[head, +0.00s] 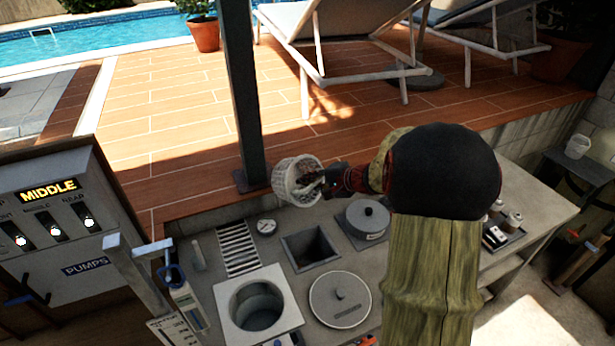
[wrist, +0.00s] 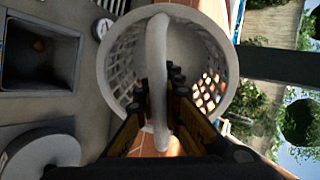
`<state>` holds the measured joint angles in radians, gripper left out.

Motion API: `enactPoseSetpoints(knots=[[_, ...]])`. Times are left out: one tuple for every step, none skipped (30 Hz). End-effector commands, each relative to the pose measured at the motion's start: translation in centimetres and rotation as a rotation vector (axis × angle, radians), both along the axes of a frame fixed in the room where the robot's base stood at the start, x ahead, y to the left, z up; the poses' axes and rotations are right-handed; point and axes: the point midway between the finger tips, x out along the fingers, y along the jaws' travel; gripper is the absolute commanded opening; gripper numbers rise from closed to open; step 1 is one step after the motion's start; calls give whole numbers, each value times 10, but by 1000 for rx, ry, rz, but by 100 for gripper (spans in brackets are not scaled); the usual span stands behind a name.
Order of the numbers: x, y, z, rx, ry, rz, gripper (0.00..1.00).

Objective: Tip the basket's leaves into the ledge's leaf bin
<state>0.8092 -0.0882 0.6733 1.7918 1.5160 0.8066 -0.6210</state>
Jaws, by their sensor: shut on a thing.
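My gripper (wrist: 160,100) is shut on the handle (wrist: 157,75) of the white lattice basket (wrist: 110,70). In the head view the basket (head: 282,180) is tilted, held near the foot of the dark post, up and left of a square opening. I cannot make out leaves inside it; my fingers and the handle cover part of the inside. The square sunken bin (head: 288,246) in the grey ledge seems to be the leaf bin. It also shows in the wrist view (wrist: 76,50), left of the basket, with a small orange-brown bit inside.
The ledge (head: 215,285) also holds a slotted grate (head: 238,248), a dial gauge (head: 267,227), an open round well (head: 258,305) and two round lids (head: 340,298) (head: 366,216). The dark post (head: 243,100) stands just behind the basket. A pump panel (head: 60,225) is at left.

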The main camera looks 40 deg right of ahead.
Motion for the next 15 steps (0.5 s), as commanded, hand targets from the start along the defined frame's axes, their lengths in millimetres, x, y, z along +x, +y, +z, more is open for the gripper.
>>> enactPoseSetpoints(knots=[[0,0,7,-3,11,2,0],[0,0,7,-5,16,2,0],[0,0,8,-7,23,2,0],[0,0,8,-9,28,1,0],[0,0,7,-9,32,0,0],[0,0,7,-9,35,0,0],[0,0,6,-10,37,0,0],[0,0,6,-10,38,0,0],[0,0,5,-10,38,0,0],[0,0,5,-10,38,0,0],[0,0,5,-10,38,0,0],[0,0,5,-10,38,0,0],[0,0,5,-10,38,0,0],[0,0,5,-10,38,0,0],[0,0,5,-10,39,0,0]])
